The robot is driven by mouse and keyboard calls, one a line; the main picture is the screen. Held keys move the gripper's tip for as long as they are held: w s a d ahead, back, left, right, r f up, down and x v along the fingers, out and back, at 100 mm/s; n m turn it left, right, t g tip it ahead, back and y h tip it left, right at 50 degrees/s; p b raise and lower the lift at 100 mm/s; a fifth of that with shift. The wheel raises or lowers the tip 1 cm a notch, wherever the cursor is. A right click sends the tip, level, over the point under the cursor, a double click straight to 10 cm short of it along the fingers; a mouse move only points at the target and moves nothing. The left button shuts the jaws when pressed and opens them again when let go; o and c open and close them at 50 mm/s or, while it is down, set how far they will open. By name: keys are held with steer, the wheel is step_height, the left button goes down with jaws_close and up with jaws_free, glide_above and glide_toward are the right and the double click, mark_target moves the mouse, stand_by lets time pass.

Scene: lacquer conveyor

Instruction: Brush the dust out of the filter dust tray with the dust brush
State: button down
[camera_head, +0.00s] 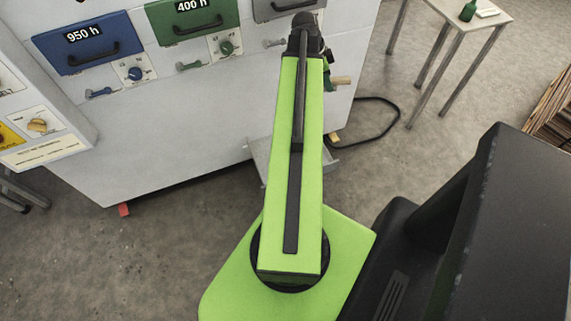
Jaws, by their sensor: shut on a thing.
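My arm reaches up the picture toward the white cabinet, and its dark wrist is at the top. My gripper (327,60) is mostly hidden behind the arm; only a small dark part shows at its right side. A pale grey tray (261,156), probably the filter dust tray, stands out low at the cabinet front. My arm covers its middle, and dust in it cannot be made out.
The white cabinet (190,125) carries a blue drawer (78,58) marked 950 h and a green drawer (178,22) marked 400 h, with knobs below. A black cable (385,103) lies on the floor. A small table (470,28) with a green bottle (468,11) stands at upper right.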

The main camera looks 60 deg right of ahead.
steer(key=w+a+f+b, duration=0.3)
steer(key=f+b, duration=1)
steer(key=f, duration=0.2)
steer(key=w+a+f+n+b, duration=0.1)
steer(key=w+a+f+b, duration=0.2)
steer(key=f+b, duration=1.1)
steer(key=w+a+f+n+b, duration=0.1)
steer(key=w+a+f+b, duration=0.2)
steer(key=f+b, duration=1)
step_height(320, 180, down, 3)
steer(key=shift+w+a+r+t+h+b, duration=0.2)
steer(key=shift+w+a+t+h+b, duration=0.15)
steer(key=shift+w, duration=0.45)
